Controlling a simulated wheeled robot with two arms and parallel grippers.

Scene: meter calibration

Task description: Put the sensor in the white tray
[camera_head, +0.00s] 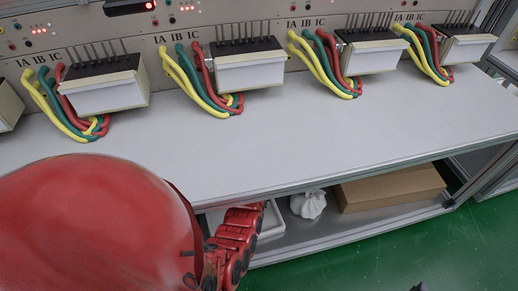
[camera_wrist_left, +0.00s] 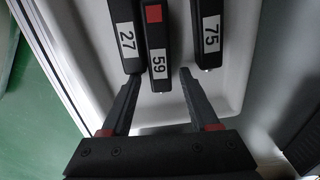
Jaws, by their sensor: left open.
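Several black sensors lie side by side in a white tray (camera_wrist_left: 100,32) in the left wrist view: sensor 27 (camera_wrist_left: 122,22), sensor 59 with a red square (camera_wrist_left: 158,50) and sensor 75 (camera_wrist_left: 209,30). My left gripper (camera_wrist_left: 159,78) is open, with its fingertips on either side of the near end of sensor 59. I cannot tell whether the fingers touch it. In the head view the white tray (camera_head: 272,222) shows partly on the low shelf, behind my red left arm, which hides the left gripper. My right gripper is not clearly in view.
Several white meters (camera_head: 105,95) with yellow, green and red cables stand along the back of the grey table (camera_head: 300,135). The table's front edge overhangs the shelf. A crumpled white bag (camera_head: 308,204) and a cardboard box (camera_head: 392,186) are right of the tray.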

